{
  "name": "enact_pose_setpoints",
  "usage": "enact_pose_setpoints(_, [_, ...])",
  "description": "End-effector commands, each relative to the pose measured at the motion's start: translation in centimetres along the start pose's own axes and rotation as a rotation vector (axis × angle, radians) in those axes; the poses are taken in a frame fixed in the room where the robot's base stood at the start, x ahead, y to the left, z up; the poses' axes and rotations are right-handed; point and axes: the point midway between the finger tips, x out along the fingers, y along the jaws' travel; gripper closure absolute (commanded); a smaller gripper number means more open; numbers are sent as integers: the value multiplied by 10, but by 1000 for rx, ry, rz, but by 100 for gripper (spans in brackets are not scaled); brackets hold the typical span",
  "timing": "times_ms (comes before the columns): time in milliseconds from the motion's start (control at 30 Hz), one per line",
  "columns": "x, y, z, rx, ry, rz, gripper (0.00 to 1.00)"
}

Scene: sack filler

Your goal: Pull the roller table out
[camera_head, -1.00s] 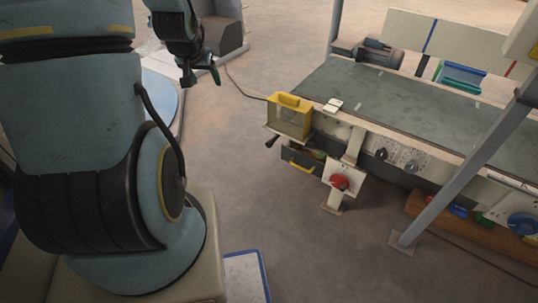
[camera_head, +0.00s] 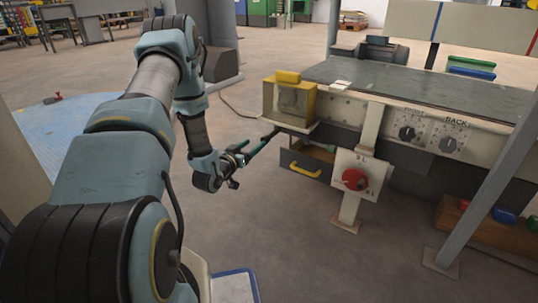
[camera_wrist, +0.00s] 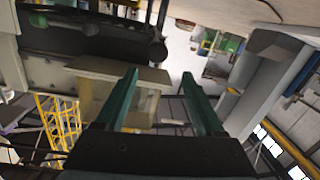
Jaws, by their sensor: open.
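No part in view can be named for sure as the roller table. The long bench (camera_head: 420,88) has a flat grey-green top and a pale front rail with FRONT and BACK knobs. At its left end a yellow box (camera_head: 270,98) sits on a pale shelf, with a dark lever (camera_head: 270,136) by the shelf's left edge. Below is a dark drawer with a yellow handle (camera_head: 305,169). My gripper (camera_head: 258,147) is open and empty, just left of the shelf near the lever. In the wrist view my gripper (camera_wrist: 160,76) shows two spread green fingers before a pale plate.
A red knob (camera_head: 354,179) on a pale panel stands right of the drawer. A grey slanted post (camera_head: 482,180) stands at the right, its foot on the floor. A cable lies on the floor behind the gripper. The floor left of the bench is open.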

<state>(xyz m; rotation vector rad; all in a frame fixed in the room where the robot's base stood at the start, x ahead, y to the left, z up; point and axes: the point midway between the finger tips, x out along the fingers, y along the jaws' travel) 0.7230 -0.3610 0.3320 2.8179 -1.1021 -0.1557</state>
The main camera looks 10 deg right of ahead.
Motion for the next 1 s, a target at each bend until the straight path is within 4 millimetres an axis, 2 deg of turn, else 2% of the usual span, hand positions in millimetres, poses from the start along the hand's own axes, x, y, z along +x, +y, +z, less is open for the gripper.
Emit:
enact_pose_setpoints(33, [1,0,15,-6,19,8,30])
enact_pose_setpoints(67, [0,1,17,-9,28,13,30])
enact_pose_setpoints(267, [10,4,20,-15,56,25,30])
enact_pose_setpoints(700, [85,6,16,-15,55,25,30])
enact_pose_setpoints(833, [100,6,15,-14,54,24,30])
enact_pose_setpoints(1000, [107,6,13,-15,53,23,30])
